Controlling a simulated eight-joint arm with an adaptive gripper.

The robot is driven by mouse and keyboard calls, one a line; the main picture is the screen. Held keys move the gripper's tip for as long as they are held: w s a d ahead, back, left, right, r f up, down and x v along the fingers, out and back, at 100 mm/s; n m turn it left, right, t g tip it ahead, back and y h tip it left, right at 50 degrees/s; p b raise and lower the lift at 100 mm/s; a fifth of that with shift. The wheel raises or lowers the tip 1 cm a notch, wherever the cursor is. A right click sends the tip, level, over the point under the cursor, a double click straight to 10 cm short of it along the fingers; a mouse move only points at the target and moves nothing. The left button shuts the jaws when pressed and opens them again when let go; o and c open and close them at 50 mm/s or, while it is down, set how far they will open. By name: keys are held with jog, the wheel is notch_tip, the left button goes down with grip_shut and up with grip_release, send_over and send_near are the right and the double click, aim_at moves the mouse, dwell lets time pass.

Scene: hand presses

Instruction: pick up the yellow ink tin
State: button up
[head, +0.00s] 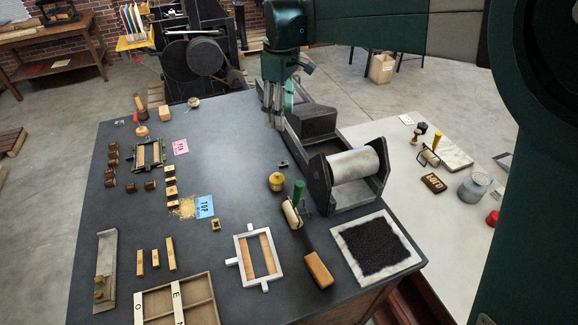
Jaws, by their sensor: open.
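The yellow ink tin (276,182) is a small round yellow can with a dark spot on top. It stands upright on the dark grey table (240,120), left of the press with the pale roller. My gripper (277,122) points down above the back part of the table, beside the press. In the picture it is higher up than the tin and apart from it. It is open, and nothing shows between its fingers.
The roller press (354,167) stands right of the tin. A green-handled brayer (295,205) lies close in front of it. A small dark piece (284,164) lies just behind the tin. A white frame (257,255) lies farther forward. The table left of the tin is clear.

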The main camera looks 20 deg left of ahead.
jog(key=a, duration=0.2)
send_over(278, 177)
notch_tip(278, 177, down, 23)
jog(key=shift+w+f, duration=0.1)
jog(key=shift+f, duration=0.6)
jog(key=shift+f, duration=1.25)
jog(key=shift+f, duration=2.6)
jog(key=c, duration=1.1)
